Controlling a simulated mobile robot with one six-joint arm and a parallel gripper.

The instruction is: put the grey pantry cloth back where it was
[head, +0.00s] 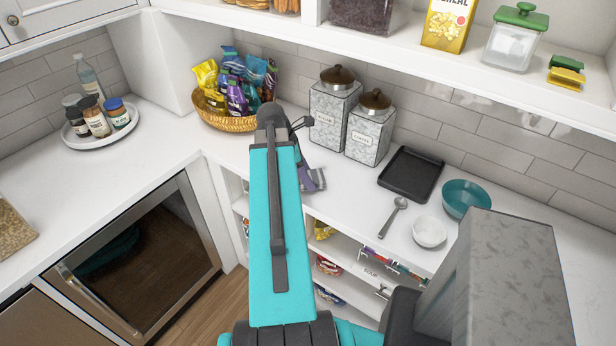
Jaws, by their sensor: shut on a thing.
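The grey pantry cloth (318,179) shows as a small folded grey patch at the front of the white counter, just right of my arm. My gripper (305,173) is mostly hidden behind my turquoise arm and is shut on the cloth. The rest of the cloth is hidden by the arm. I cannot tell whether the cloth touches the counter.
A wicker basket of snack bags (225,122) stands behind and left of the gripper. Two marbled canisters (330,112) (366,138) stand close behind it. A black tray (410,175), spoon (392,217), white bowl (429,232) and teal bowl (466,198) lie to the right.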

